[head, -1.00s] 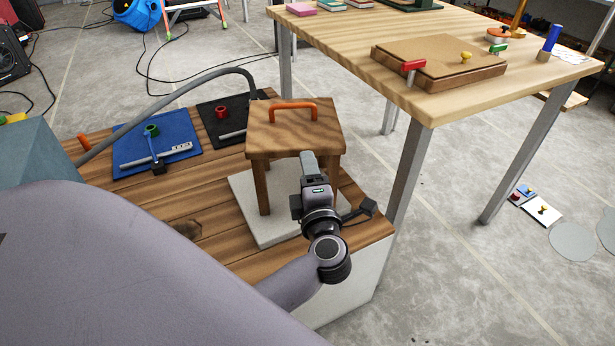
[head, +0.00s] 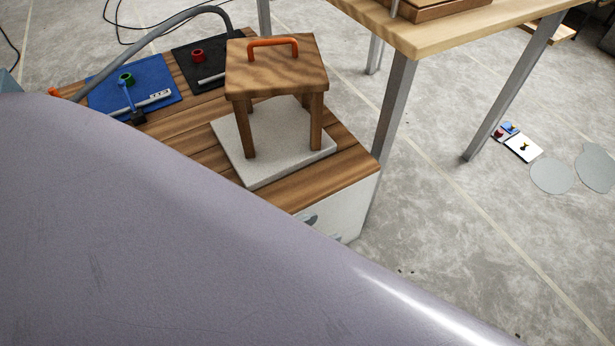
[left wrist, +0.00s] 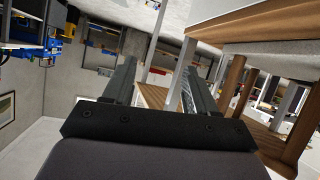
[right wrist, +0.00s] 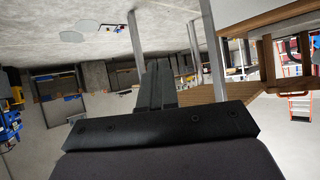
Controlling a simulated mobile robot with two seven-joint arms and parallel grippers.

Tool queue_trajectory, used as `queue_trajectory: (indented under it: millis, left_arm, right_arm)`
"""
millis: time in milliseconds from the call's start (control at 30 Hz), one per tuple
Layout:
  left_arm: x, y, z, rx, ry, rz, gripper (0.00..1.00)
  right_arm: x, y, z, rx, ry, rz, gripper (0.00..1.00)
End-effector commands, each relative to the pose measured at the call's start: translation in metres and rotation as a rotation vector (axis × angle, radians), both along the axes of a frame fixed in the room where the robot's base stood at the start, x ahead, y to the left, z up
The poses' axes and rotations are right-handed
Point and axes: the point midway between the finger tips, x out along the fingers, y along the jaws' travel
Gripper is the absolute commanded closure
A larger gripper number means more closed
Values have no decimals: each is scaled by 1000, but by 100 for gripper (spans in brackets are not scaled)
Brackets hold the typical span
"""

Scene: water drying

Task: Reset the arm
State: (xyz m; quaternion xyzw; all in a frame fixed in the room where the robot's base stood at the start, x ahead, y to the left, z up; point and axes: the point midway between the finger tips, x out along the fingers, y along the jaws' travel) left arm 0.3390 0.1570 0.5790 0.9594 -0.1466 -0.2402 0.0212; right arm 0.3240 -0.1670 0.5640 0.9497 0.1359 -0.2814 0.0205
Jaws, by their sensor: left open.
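My left gripper (left wrist: 157,70) is open in the left wrist view, its two dark fingers well apart with nothing between them. In the head view, my large grey-purple arm link covers the lower left and hides nearly all of the gripper. Only a small grey piece shows past its edge, against the white front of the bench. My right gripper (right wrist: 158,66) shows in the right wrist view with its two fingers close together and nothing visible held. It is not seen in the head view.
A small wooden stool (head: 275,78) with an orange handle stands on a pale slab (head: 240,160) on the wooden bench (head: 190,130). A blue mat (head: 105,98) and a black mat (head: 185,63) lie behind. A table (head: 440,42) stands at right; open floor lies in front.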

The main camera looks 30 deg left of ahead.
Motion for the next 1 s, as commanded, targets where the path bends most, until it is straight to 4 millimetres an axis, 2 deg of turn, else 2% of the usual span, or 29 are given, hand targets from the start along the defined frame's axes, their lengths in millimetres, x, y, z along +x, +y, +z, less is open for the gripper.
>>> queue_trajectory:
  millis: [33,167,467,567,667,800,1000]
  left_arm:
    - [-7,5,-7,43,31,-2,43]
    - [-15,11,-15,97,72,-3,43]
    - [-15,11,-13,100,74,-3,43]
    - [-15,13,-3,102,76,0,43]
    - [-16,15,15,105,80,5,43]
    - [-19,20,45,111,89,14,43]
    - [-23,27,85,121,98,27,43]
  right_arm:
    - [0,0,0,0,0,0,100]
    - [0,0,0,0,0,0,100]
    - [0,0,2,0,0,0,100]
    - [0,0,14,-1,1,-1,100]
    - [0,-2,36,-2,-4,-5,100]
    - [-1,-8,67,-11,-1,-15,100]
    - [-8,-19,99,-27,21,-33,100]
